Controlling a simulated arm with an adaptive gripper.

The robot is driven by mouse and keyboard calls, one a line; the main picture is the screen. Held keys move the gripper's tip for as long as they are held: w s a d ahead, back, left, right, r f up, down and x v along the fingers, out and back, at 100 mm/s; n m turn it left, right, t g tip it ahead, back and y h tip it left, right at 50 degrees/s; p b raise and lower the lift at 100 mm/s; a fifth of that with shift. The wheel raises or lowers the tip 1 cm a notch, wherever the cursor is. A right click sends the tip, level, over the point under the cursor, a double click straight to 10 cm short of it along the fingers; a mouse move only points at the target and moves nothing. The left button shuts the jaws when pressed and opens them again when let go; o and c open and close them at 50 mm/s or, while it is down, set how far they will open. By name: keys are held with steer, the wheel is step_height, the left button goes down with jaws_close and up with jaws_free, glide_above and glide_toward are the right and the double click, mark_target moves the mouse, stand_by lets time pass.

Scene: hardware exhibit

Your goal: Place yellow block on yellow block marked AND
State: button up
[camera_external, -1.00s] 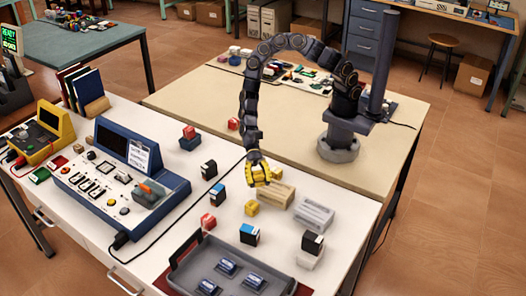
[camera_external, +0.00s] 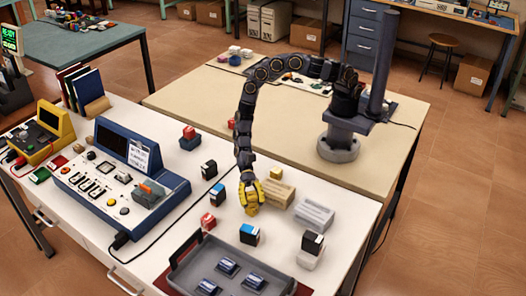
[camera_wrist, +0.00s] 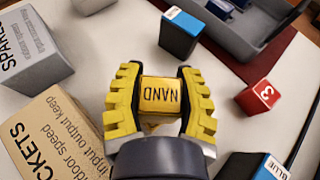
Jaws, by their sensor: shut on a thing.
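Another yellow block (camera_external: 276,173) stands behind and to the right of my gripper, beside the tan box. Its marking is not legible, and I see no block marked AND.
A tan box marked SOCKETS (camera_wrist: 50,130) and a grey box marked SPARES (camera_wrist: 35,55) are close on one side. A blue-topped black box (camera_wrist: 180,32), a red block marked 3 (camera_wrist: 258,96) and a grey tray (camera_external: 180,277) are also near.

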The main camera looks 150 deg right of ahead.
steer(key=shift+f, duration=0.15)
steer(key=o, duration=1)
steer(key=shift+o, duration=0.2)
